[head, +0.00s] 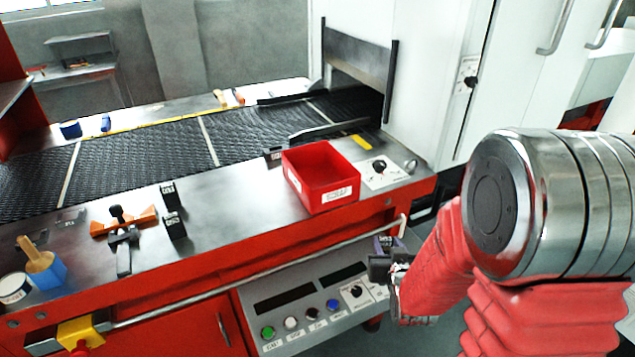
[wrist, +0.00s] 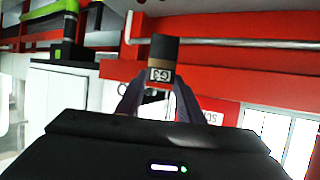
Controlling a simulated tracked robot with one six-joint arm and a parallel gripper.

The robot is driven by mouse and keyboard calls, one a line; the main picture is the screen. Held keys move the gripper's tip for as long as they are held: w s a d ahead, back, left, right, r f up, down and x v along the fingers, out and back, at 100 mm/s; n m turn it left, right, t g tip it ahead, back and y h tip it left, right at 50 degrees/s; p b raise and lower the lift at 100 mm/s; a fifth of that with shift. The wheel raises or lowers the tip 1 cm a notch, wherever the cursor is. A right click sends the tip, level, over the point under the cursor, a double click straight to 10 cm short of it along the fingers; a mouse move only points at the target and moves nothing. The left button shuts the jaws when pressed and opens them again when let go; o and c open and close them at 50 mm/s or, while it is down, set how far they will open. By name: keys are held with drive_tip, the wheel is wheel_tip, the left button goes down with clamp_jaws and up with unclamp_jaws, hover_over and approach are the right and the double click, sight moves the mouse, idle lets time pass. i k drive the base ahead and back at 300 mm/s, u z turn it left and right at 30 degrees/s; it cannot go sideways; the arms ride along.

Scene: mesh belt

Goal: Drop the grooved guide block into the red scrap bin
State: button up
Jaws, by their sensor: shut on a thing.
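The red scrap bin (head: 333,195) is an open box with a white label, standing on the steel ledge in front of the mesh belt. My gripper (head: 386,252) is below and to the right of the bin, in front of the machine's red side and apart from the bin. It is shut on a small dark block with a white label, which I take as the grooved guide block (head: 386,241). In the wrist view my gripper (wrist: 159,88) pinches the block (wrist: 164,50) between both fingertips. I cannot make out its groove.
Similar black labelled blocks (head: 174,226) and an orange-handled tool (head: 123,222) lie left on the ledge. A blue box (head: 45,271) stands farther left. A rail (head: 250,285) and button panel (head: 311,314) run along the front. A switch plate (head: 381,172) adjoins the bin.

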sight(324, 185)
drive_tip(key=u, duration=0.05)
drive_tip(key=k, duration=1.35)
drive_tip(key=u, duration=0.75)
drive_tip(key=i, duration=1)
drive_tip(key=u, duration=0.05)
